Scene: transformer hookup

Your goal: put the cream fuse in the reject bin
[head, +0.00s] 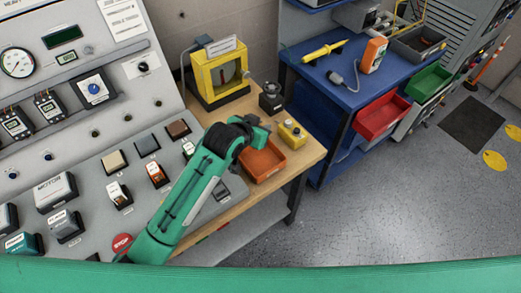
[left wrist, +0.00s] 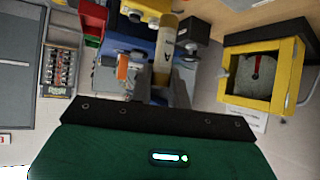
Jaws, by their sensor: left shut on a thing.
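My left gripper (head: 256,132) is shut over the wooden bench, just above the back edge of an orange tray (head: 262,160). In the left wrist view the cream fuse (left wrist: 165,55), a tan cylinder with a dark letter on it, is between the fingers of the gripper (left wrist: 162,18). In the head view the fuse is hidden by my arm and gripper. No label shows which container is the reject bin; the orange tray is on the bench and a red bin (head: 382,117) is at the front of the blue workbench. My right gripper is not in view.
A yellow-framed device (head: 219,75) stands at the back of the bench; it also shows in the left wrist view (left wrist: 265,75). A small yellow box (head: 292,133) and a black part (head: 271,98) are near the tray. A green bin (head: 429,84) is beside the red one. The sloped panel is at left.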

